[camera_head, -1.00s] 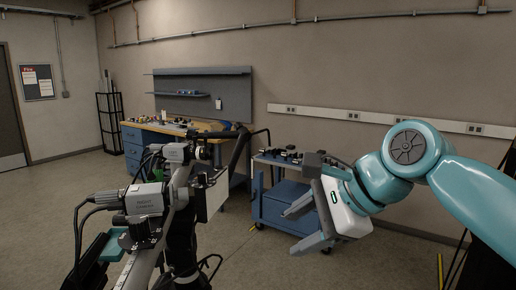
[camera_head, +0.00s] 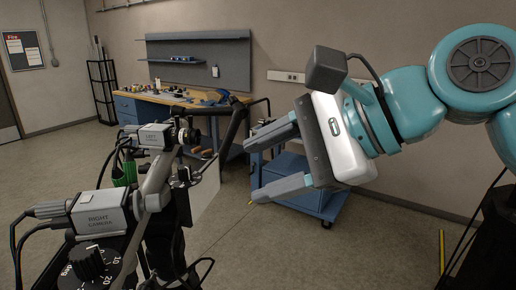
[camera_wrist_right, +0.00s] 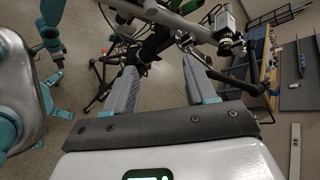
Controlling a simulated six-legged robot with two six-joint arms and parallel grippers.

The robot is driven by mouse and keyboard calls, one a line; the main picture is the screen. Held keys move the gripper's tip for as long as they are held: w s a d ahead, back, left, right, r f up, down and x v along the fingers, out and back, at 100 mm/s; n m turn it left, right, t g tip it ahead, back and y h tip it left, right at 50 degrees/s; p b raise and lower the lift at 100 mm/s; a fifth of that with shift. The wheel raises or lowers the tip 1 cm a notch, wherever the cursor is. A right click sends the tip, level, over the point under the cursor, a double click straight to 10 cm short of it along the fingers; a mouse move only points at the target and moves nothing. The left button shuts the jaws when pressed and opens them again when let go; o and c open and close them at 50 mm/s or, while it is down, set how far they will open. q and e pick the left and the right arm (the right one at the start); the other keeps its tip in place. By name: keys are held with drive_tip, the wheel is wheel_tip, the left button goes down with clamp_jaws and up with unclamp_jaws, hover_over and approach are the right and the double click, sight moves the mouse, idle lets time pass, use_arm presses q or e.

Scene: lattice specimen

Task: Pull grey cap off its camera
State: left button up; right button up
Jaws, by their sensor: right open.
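Two box-shaped cameras sit on a dark stand at the left of the head view: one labelled RIGHT CAMERA (camera_head: 100,212) in front, and a second one (camera_head: 155,136) behind it. I cannot make out for sure which part is the grey cap. My right gripper (camera_head: 252,170) is open and empty, to the right of both cameras and apart from them, its fingers pointing left. In the right wrist view the open fingers (camera_wrist_right: 160,85) point toward the stand, with a camera (camera_wrist_right: 226,22) beyond the right finger. My left gripper does not show.
A pale flat panel (camera_head: 205,190) stands right of the cameras. A blue cart (camera_head: 312,202) is behind my right gripper. A workbench (camera_head: 165,98) with small items is at the back wall. Cables hang left of the cameras. Open floor lies front right.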

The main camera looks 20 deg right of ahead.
drive_tip(key=s+r, duration=0.2)
drive_tip(key=n+y, duration=0.1)
approach(160, 202)
drive_tip(key=x, duration=0.9)
drive_tip(key=shift+d, duration=0.1)
drive_tip(key=shift+w, duration=0.1)
clamp_jaws()
idle(0.4)
